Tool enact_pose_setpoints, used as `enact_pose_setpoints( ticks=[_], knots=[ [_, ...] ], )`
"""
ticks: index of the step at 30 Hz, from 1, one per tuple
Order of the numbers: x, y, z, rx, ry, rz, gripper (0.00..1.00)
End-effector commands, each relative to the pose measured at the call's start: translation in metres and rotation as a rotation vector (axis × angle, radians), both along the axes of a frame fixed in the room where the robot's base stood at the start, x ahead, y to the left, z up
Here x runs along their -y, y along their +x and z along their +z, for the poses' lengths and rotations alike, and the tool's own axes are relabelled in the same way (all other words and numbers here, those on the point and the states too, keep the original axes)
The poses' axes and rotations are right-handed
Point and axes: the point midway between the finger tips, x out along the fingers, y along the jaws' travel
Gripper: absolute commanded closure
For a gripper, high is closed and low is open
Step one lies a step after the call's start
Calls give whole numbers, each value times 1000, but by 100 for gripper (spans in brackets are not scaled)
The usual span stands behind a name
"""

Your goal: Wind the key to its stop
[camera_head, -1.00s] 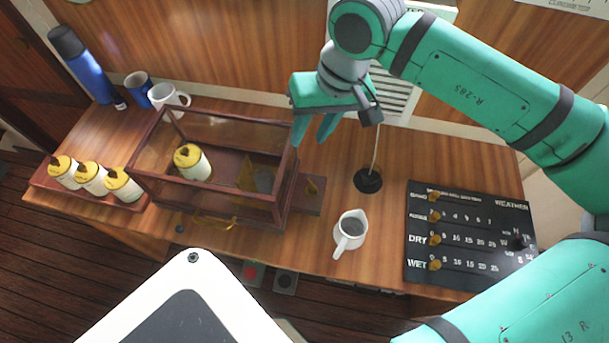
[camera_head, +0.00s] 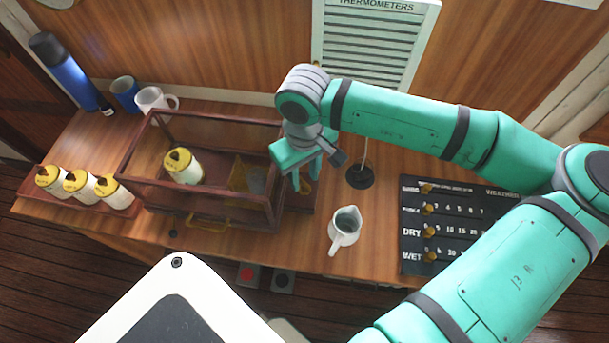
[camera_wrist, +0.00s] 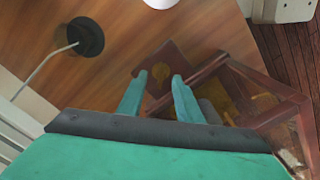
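The brass key (camera_wrist: 161,73) shows in the wrist view just past my fingertips, on a small dark wooden ledge (camera_wrist: 178,57) at the end of a glass-sided wooden case (camera_head: 200,196). In the head view my gripper hides the key. My gripper (camera_head: 306,185) points down above this ledge, at the right end of the case. In the wrist view its two fingers (camera_wrist: 154,86) stand apart with a gap between them, and the key appears in line with that gap. I cannot tell whether they touch the key. A yellow-topped drum (camera_head: 183,166) stands inside the case.
A white jug (camera_head: 345,228) stands right of the case, near a black round base with a thin stem (camera_head: 360,177). A black weather board (camera_head: 440,235) lies further right. Yellow-topped drums (camera_head: 79,181), mugs (camera_head: 152,100) and a blue flask (camera_head: 72,75) are at left.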

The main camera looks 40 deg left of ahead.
Motion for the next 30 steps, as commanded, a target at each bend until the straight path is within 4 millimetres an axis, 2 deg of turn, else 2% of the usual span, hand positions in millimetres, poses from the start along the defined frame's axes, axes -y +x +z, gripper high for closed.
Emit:
enact_pose_setpoints(
  ticks=[4, 12, 16, 17, 30],
  knots=[
    [0, 0, -7, -1, 0, 0, 68],
    [0, 0, -8, 0, 0, 0, 68],
    [0, 0, -8, 0, 0, 0, 99],
    [0, 0, -8, 0, 0, 0, 100],
    [1, 2, -7, 3, -1, -70, 100]
  ],
)
